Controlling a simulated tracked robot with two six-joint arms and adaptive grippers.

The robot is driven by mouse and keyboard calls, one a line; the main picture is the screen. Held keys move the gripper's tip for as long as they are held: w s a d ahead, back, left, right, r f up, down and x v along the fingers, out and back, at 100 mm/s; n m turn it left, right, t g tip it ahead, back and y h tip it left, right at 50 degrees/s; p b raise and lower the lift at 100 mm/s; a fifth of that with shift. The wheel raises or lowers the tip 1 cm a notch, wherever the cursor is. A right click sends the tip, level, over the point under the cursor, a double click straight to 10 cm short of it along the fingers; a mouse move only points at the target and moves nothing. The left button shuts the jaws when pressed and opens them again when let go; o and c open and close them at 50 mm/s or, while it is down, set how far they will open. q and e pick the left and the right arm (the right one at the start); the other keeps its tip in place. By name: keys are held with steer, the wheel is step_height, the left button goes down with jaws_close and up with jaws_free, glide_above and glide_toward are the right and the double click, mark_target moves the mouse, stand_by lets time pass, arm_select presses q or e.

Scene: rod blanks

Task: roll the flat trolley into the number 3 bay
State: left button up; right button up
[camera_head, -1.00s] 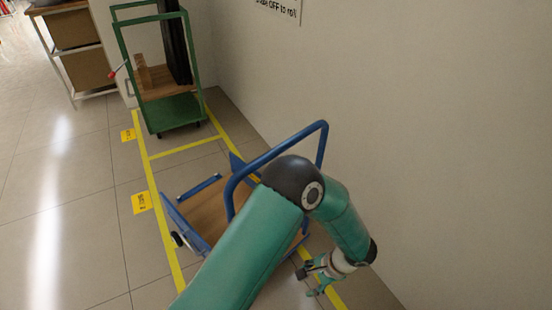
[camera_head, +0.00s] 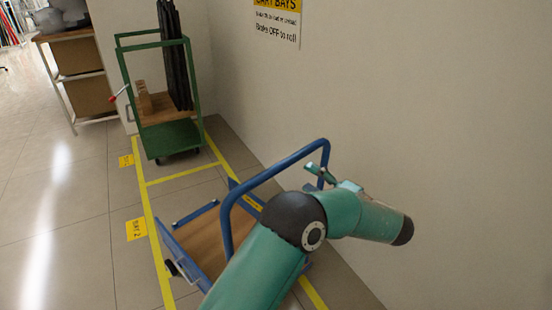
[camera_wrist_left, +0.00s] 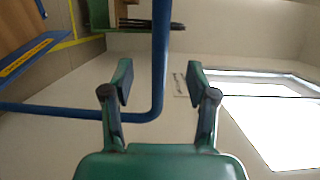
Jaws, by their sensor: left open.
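The flat trolley (camera_head: 208,243) has a wooden deck, blue side rails and a blue hoop handle (camera_head: 270,171). It stands in a yellow-lined floor bay whose label (camera_head: 137,229) reads BAY 2. My left arm hides part of its near side. My left gripper (camera_head: 318,174) is open by the handle's upper right corner. In the left wrist view, the handle (camera_wrist_left: 160,60) shows between the open fingers (camera_wrist_left: 158,84), apparently not gripped; its depth is unclear. A farther label (camera_head: 126,161) is too small to read. No bay marked 3 is readable. My right gripper is out of view.
A green cart (camera_head: 170,139) carrying a wooden block and dark upright pieces stands in the bay beyond. A wall (camera_head: 400,100) with a cart bays sign (camera_head: 277,22) runs close along the right. A shelf (camera_head: 77,60) stands far left. Open tiled floor (camera_head: 65,220) lies left.

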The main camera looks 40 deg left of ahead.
mark_target(287, 166)
arm_select(q)
steer(key=a, duration=0.3)
steer(key=a+b, duration=0.1)
steer(key=a, duration=0.1)
steer(key=w+a, duration=0.1)
steer(key=a, duration=0.2)
steer(key=shift+a+f, duration=0.1)
steer(key=shift+a, duration=0.8)
jaws_close()
